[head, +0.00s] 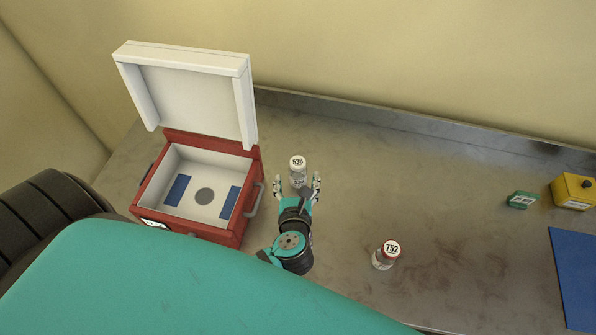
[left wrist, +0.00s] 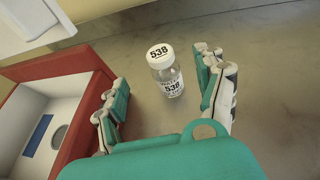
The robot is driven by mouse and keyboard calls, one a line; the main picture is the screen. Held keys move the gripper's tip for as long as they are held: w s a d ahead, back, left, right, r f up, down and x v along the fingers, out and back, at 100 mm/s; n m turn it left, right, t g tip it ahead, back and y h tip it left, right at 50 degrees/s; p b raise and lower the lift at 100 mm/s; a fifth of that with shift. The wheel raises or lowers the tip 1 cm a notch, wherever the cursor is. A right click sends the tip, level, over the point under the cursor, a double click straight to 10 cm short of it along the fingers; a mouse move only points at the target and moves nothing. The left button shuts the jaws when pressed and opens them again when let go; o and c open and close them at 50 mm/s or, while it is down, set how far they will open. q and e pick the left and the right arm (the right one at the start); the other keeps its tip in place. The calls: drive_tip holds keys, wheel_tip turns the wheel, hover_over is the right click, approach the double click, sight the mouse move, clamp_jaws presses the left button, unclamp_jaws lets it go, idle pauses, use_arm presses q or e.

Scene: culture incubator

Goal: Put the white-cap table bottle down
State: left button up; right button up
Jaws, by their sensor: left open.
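The white-cap bottle marked 538 (head: 297,170) stands upright on the metal table, to the right of the red box. It also shows in the left wrist view (left wrist: 165,70), upright on the table. My left gripper (head: 298,184) is open, with its fingers on either side of and just in front of the bottle. In the left wrist view the open fingers (left wrist: 163,95) are apart from the bottle, with a gap on both sides. My right gripper is not in view.
The red box (head: 248,170) has its white lid (head: 195,92) raised; blue pads lie inside. Another white-capped bottle marked 752 (head: 386,256) stands to the front right. The middle-right table is clear.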

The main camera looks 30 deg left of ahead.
sight(298, 167)
use_arm(q)
drive_tip(key=p+x, duration=0.1)
drive_tip(key=x, duration=0.6)
drive_tip(key=shift+w+a+f+p, duration=0.1)
drive_tip(key=shift+w+f+p, duration=0.05)
drive_tip(key=shift+w+p, duration=0.15)
drive_tip(key=shift+s, duration=0.1)
drive_tip(key=shift+c, duration=0.2)
drive_tip(key=shift+c, duration=1.3)
clamp_jaws()
